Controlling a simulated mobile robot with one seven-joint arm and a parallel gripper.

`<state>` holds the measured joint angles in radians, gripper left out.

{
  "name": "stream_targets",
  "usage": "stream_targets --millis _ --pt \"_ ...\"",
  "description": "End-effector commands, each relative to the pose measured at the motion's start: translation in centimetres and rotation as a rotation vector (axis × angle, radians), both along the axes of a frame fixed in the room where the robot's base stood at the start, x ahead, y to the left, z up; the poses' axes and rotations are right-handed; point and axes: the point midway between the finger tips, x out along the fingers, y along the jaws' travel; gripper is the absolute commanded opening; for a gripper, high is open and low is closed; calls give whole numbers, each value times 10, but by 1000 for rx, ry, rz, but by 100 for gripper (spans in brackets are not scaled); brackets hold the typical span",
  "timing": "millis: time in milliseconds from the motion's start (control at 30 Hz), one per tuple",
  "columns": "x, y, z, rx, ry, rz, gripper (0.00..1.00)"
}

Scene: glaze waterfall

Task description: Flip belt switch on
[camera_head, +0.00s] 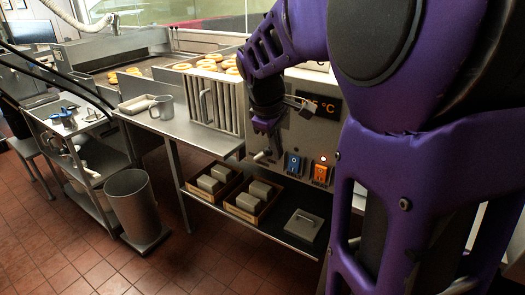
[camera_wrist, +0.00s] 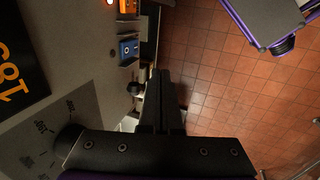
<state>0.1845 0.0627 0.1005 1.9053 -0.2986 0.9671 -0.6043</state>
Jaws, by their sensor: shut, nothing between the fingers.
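A blue rocker switch (camera_head: 293,165) and an orange rocker switch (camera_head: 321,172) sit side by side low on the grey control panel (camera_head: 318,136). No readable label shows which is the belt switch. The blue switch (camera_wrist: 128,49) and the orange switch (camera_wrist: 127,6) also show in the wrist view. A lamp (camera_head: 322,158) glows above the orange one.
A small knob or lever (camera_head: 262,156) is left of the switches, close to my gripper. A temperature display (camera_head: 322,104) is above. A lower shelf (camera_head: 270,227) holds boxes of grey blocks. A steel bin (camera_head: 131,200) stands on the tiled floor at left.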

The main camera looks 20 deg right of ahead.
Motion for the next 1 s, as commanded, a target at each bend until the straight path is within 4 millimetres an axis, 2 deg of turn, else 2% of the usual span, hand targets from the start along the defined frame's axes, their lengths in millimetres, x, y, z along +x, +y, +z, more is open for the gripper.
stream_targets --millis 167,267,700,833,1000 --pt "1 -1 -4 0 0 -1 0" --pt "2 -4 -14 -1 2 -3 0" --pt "20 -27 -99 0 3 -3 0" --pt "33 -44 -98 0 -1 -5 0" --pt "42 -55 -99 -1 0 -2 0"
